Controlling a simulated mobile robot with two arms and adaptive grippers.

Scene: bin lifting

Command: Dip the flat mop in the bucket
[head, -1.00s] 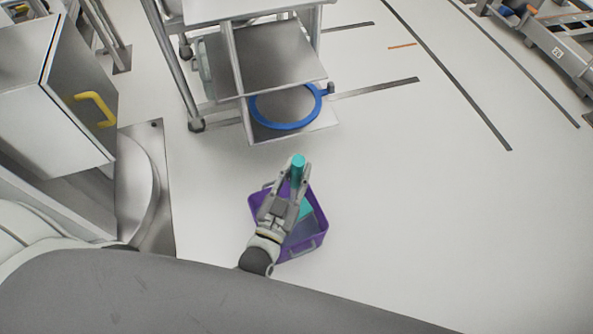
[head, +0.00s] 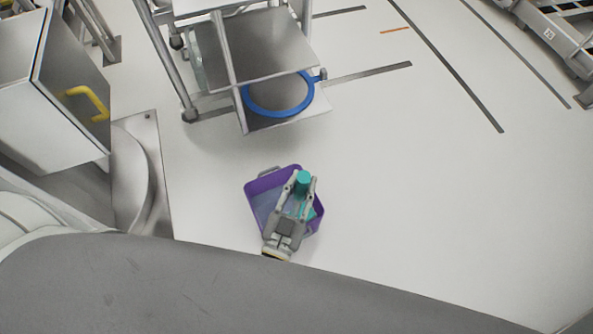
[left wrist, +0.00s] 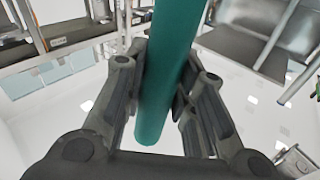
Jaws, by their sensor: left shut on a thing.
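The purple bucket (head: 262,184) stands on the floor in front of me in the head view. The flat mop's teal handle (head: 303,182) points up toward the head camera, so it looks short. A teal part of the mop (head: 311,213) shows inside the bucket's outline, near its right side. My left gripper (head: 303,186) is shut on the handle above the bucket and hides part of it. In the left wrist view the teal handle (left wrist: 168,75) passes between the fingers. Whether the mop head touches the bucket's bottom cannot be told.
A metal trolley (head: 262,62) with a blue ring-shaped item (head: 247,104) on its low shelf stands beyond the bucket. A cabinet with a yellow handle (head: 88,100) is at the left. The floor (head: 430,200) to the right is clear.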

